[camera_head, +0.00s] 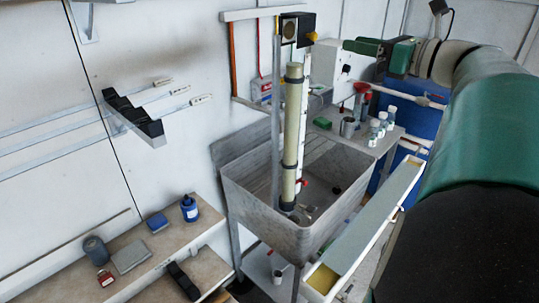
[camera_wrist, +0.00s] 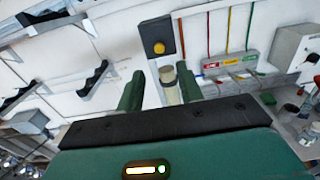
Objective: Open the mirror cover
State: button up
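A small black box (camera_head: 297,28) sits at the top of the upright post in the head view, with a round pale face and a yellow knob (camera_head: 312,36) on its right side. I take it for the mirror housing; which part is its cover is unclear. In the wrist view the box (camera_wrist: 155,32) and its yellow knob (camera_wrist: 158,47) are straight ahead, above the fingertips. My gripper (camera_wrist: 160,82) has its two green fingers apart with nothing held. In the head view my gripper (camera_head: 362,46) points left, to the right of the box and apart from it.
A tall pale tube (camera_head: 292,130) stands below the box in a grey metal sink (camera_head: 305,235). A side shelf (camera_head: 372,142) holds several bottles. A black bracket (camera_head: 135,118) and rails are on the left wall.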

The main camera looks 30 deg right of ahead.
jog(key=s+a+f+n+g, duration=0.1)
jog(key=a+f+n+g, duration=0.3)
jog(key=a+f+n, duration=0.3)
jog(key=s+a+f+n+g, duration=0.2)
jog(key=a+f+n+g, duration=0.3)
jog(key=a, duration=0.9)
jog(key=shift+a+f+n+h, duration=0.4)
jog(key=shift+f+n, duration=1.3)
jog(key=shift+f, duration=1)
